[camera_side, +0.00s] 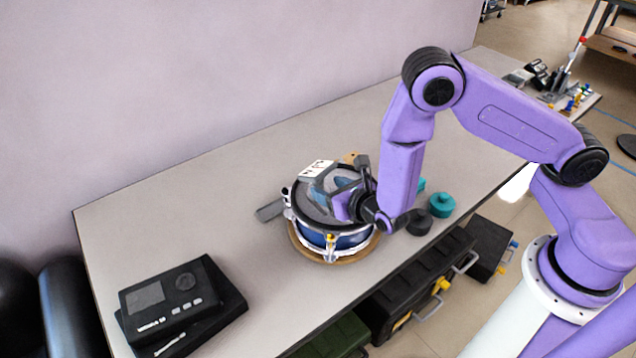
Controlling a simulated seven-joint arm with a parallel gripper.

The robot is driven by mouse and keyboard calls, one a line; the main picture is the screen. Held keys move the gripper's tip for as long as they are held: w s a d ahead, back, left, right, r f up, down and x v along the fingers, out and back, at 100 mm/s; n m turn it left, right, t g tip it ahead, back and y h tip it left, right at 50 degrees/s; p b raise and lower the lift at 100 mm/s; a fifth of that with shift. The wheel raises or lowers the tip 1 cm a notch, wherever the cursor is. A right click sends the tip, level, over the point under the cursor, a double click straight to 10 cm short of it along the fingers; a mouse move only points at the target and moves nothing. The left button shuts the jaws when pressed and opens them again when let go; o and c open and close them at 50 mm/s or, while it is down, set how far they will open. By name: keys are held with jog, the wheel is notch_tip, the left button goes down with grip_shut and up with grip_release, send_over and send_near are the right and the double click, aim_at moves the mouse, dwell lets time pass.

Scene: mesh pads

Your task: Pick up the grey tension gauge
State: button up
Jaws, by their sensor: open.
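A dark grey round piece with a small raised knob, which looks like the grey tension gauge (418,222), stands upright on the table, right of the drum (335,241). A similar teal gauge (441,205) stands just right of it, and another teal piece (421,185) shows partly behind my arm. My gripper (325,190) is over the drum's head, left of the grey gauge and apart from it. Its jaws are open, and I see nothing held between them. The jaws overlap the drum head in this view, so their exact height over it is unclear.
The drum sits on a round wooden base (312,254). A white marked card (317,168) and a flat grey piece (269,211) are by the drum. A black device (172,300) lies at the table's front left. Tool cases (415,285) stand below the table's edge.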

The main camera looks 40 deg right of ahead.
aim_at(321, 184)
jog(key=shift+x, duration=2.75)
jog(key=shift+a+r, duration=0.1)
grip_shut()
